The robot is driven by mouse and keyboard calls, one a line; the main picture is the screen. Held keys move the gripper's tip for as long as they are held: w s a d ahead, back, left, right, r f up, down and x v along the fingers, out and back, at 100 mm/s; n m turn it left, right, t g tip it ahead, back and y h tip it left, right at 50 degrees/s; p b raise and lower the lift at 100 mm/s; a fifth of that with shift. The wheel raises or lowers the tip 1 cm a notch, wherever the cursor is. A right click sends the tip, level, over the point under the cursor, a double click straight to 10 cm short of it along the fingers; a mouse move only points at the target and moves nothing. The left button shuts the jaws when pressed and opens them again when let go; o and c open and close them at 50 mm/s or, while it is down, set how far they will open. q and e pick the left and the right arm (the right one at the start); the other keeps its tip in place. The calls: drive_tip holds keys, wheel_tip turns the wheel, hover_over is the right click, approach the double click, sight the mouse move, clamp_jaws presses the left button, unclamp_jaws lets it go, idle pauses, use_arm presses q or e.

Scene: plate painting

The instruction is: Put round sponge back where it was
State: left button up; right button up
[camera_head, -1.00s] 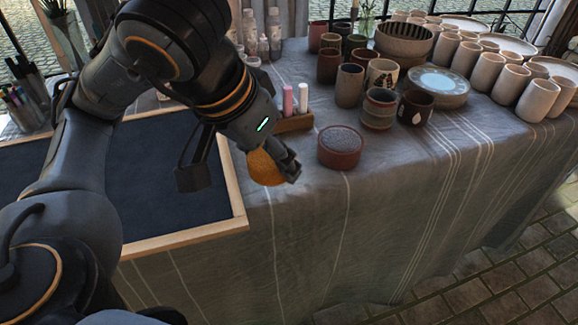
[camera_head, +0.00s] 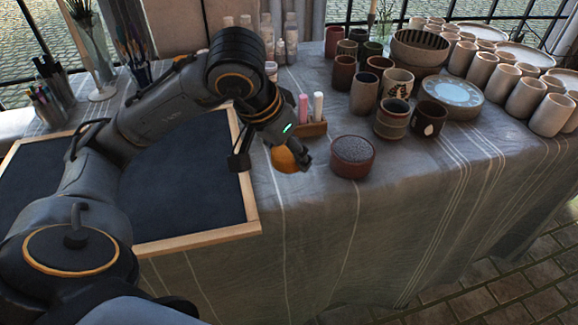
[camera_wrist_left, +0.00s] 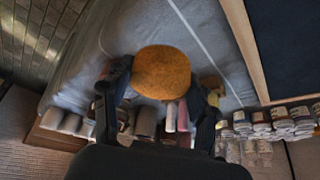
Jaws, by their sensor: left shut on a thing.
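The round orange sponge (camera_head: 285,159) is in my left gripper (camera_head: 299,153), near the front of the cloth-covered table. In the left wrist view the sponge (camera_wrist_left: 161,72) sits between the two dark fingers of the gripper (camera_wrist_left: 160,84), which are shut on it. The gripper is just left of a round reddish-brown dish with a grey speckled top (camera_head: 352,157). I cannot tell whether the sponge touches the cloth. My right gripper is not in view.
A small wooden holder (camera_head: 312,130) with a pink stick and a white stick stands behind the sponge. A wood-framed dark board (camera_head: 190,185) lies to the left. Several cups and a plate (camera_head: 451,91) stand at the back right. Bare cloth (camera_head: 400,190) lies in front.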

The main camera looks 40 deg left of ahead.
sight(289, 177)
use_arm(q)
drive_tip(key=w+f, duration=0.1)
drive_tip(key=a+f, duration=0.1)
drive_tip(key=w+f, duration=0.1)
drive_tip(key=shift+w+a+f+b, duration=0.25)
drive_tip(key=shift+w+f+b, duration=0.05)
drive_tip(key=shift+f+b, duration=0.05)
drive_tip(key=f, duration=0.3)
drive_tip(key=shift+w+a+f+b, duration=0.15)
drive_tip(key=shift+w+f+b, duration=0.1)
drive_tip(key=shift+b, duration=0.15)
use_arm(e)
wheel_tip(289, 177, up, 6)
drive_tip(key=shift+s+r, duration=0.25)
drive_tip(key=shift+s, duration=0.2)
use_arm(q)
drive_tip(key=shift+f, duration=0.2)
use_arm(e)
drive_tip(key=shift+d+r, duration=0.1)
use_arm(q)
drive_tip(key=o, duration=1.1)
drive_tip(key=shift+c, duration=0.2)
drive_tip(key=shift+o, duration=0.3)
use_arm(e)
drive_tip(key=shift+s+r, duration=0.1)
